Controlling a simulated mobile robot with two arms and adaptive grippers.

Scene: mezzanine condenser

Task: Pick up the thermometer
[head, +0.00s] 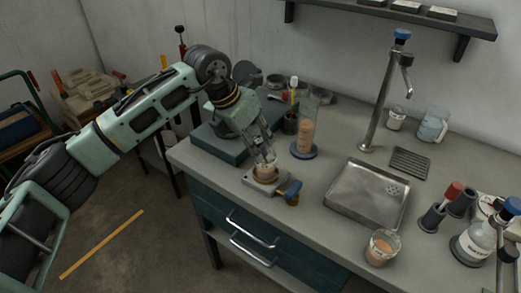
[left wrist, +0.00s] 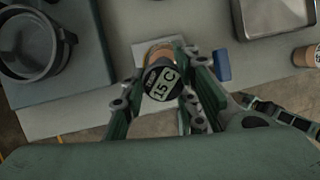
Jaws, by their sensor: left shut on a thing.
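The thermometer (left wrist: 161,84) shows in the left wrist view as a dark-rimmed round dial marked "15" and "C". My left gripper (head: 264,160) is shut on it, with one finger on each side of the dial. In the head view the fingers point down over a small copper-coloured cup (head: 265,178) on a grey stand with a blue knob (head: 292,194). The fingers hide most of the thermometer there. I cannot tell whether its lower end is inside the cup. My right gripper is not in view.
A steel sink tray (head: 366,194) lies right of the stand, with a tall tap (head: 378,100) behind. A tall cylinder (head: 306,135) with orange-brown liquid stands close behind the gripper. A beaker (head: 382,248) and bottles crowd the front right. Bare counter (head: 300,222) lies in front.

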